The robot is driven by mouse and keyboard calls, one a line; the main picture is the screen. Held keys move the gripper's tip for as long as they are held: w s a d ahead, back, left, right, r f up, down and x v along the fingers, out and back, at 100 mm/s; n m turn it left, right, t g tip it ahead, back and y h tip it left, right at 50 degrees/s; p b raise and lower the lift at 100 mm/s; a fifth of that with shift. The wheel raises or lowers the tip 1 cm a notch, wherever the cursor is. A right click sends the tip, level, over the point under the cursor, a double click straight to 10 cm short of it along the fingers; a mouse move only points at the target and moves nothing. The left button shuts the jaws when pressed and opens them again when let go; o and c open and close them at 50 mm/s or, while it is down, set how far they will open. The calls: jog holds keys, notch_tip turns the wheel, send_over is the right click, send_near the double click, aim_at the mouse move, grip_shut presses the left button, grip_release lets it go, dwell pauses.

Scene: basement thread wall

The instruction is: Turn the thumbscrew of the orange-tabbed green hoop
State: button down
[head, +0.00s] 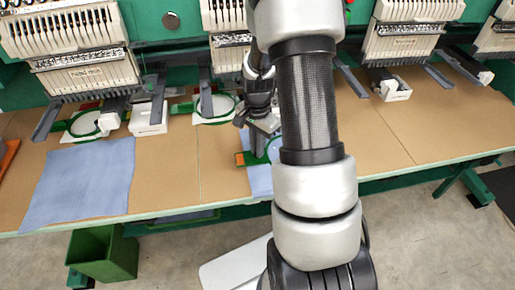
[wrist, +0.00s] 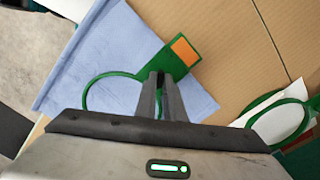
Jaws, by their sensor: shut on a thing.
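The green hoop (wrist: 88,88) with the orange tab (wrist: 184,50) lies on a light blue cloth (wrist: 120,45), its ring partly hidden behind my gripper. In the head view its orange tab (head: 240,158) shows just left of my fingers. My gripper (wrist: 161,76) points down at the green bracket between ring and tab, with its fingertips close together. It is shut on the thumbscrew there, which the fingers hide. In the head view my gripper (head: 258,152) is partly covered by my arm.
Another green hoop (wrist: 251,106) lies over a white piece at the right. Embroidery machine heads (head: 87,75) line the back of the brown table (head: 165,185). A larger blue cloth (head: 85,180) lies at left. A green bin (head: 103,255) stands on the floor.

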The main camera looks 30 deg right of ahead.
jog(key=n, duration=0.6)
jog(key=shift+n+b, duration=0.3)
jog(key=shift+b, duration=0.1)
jog(key=n, duration=0.5)
jog(key=n+p, duration=0.1)
jog(key=n, duration=0.4)
jog(key=shift+n, duration=0.4)
jog(key=n+p, duration=0.1)
jog(key=n, duration=0.3)
jog(key=shift+n, duration=0.4)
jog(key=c, duration=1.8)
grip_release()
jog(key=shift+c, duration=0.2)
